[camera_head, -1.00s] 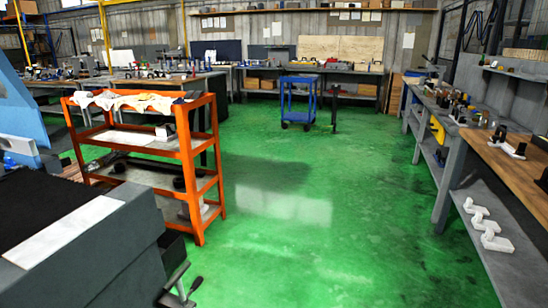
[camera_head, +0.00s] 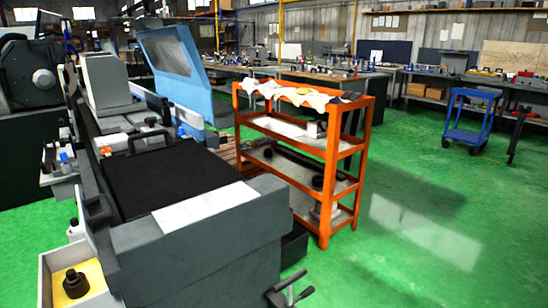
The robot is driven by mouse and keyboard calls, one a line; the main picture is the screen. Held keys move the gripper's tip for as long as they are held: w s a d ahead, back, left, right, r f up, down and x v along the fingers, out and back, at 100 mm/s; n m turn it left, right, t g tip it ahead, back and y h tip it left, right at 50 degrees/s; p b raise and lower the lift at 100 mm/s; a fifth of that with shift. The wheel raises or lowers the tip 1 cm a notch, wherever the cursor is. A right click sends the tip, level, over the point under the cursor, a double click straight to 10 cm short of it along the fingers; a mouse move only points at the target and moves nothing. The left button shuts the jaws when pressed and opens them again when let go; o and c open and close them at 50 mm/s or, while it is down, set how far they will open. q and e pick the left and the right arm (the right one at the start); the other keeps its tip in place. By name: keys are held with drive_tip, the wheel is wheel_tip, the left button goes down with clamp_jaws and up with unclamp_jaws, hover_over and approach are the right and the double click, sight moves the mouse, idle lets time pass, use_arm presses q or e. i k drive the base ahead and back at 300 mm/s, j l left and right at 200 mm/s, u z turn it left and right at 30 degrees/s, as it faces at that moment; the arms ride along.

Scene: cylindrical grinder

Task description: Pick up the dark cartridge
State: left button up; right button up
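No gripper of mine is in view. A small dark object (camera_head: 75,284) with a narrower top stands upright on the yellow floor of a light-walled tray (camera_head: 49,268) at the lower left. Small dark round items (camera_head: 317,181) lie on the middle shelf of the orange cart (camera_head: 327,150). I cannot tell for sure which of these dark things is the cartridge.
The grey grinding machine (camera_head: 205,222) with a black top fills the left and centre. A crank handle (camera_head: 288,290) sticks out at its front. A blue cart (camera_head: 470,117) and benches stand behind. Green floor (camera_head: 430,240) is clear at the right.

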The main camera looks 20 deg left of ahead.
sight(74, 279)
drive_tip(key=i+u, duration=0.15)
drive_tip(key=u, duration=0.3)
drive_tip(key=i+l+u, duration=0.1)
drive_tip(key=u, duration=0.3)
drive_tip(key=i+l+u, duration=0.15)
drive_tip(key=u, duration=0.3)
drive_tip(key=l+u, duration=0.2)
drive_tip(key=u, duration=0.2)
drive_tip(key=i+l+u, duration=0.15)
drive_tip(key=u, duration=0.3)
drive_tip(key=i+l+u, duration=0.1)
drive_tip(key=l, duration=0.15)
drive_tip(key=l+u, duration=0.15)
drive_tip(key=i+l, duration=0.05)
drive_tip(key=l, duration=0.05)
